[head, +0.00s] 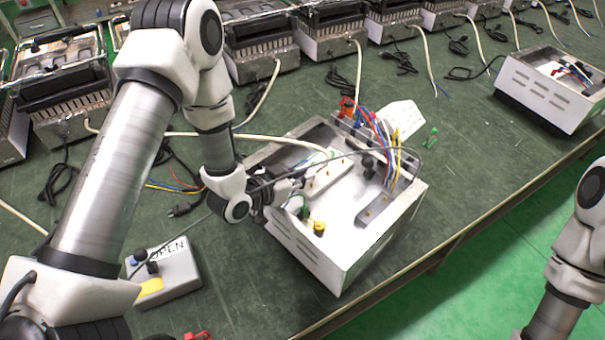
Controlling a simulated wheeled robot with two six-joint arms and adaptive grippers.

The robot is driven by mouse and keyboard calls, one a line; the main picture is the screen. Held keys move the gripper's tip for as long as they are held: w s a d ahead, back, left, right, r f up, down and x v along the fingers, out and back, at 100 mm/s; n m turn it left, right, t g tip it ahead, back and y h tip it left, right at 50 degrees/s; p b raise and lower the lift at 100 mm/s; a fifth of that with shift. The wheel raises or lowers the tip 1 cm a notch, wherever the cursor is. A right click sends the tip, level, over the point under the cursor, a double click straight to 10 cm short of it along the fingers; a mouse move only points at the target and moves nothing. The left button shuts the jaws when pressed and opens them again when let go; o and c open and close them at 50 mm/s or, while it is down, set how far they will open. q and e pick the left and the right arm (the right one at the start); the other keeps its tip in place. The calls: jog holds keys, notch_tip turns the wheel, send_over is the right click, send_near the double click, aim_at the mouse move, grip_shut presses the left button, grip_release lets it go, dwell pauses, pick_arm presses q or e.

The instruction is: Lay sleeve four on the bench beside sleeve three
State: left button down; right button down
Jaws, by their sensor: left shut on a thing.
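My left gripper (281,190) reaches in from the left over the near-left wall of the open metal housing (330,265). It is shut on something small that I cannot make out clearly. A bit of green (303,207) shows close to its fingertips. A small green piece (430,138) lies on the green bench (450,180) to the right of the housing. I cannot tell which pieces are sleeve three or sleeve four. My right arm shows at the right edge, with its gripper out of view.
Red, blue and yellow wires (380,130) rise from the housing's far side. A grey box marked OPEN (165,275) sits at the lower left. A second housing (550,90) stands at the right. The bench between the housings is mostly clear.

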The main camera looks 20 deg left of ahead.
pick_arm(q)
jog(key=shift+s+f, duration=0.1)
jog(key=shift+f, duration=0.05)
jog(key=shift+f+b, duration=0.4)
jog(key=shift+b, duration=0.15)
jog(key=c, duration=1.1)
grip_release()
jog(key=shift+c, duration=0.2)
jog(key=shift+r, duration=0.15)
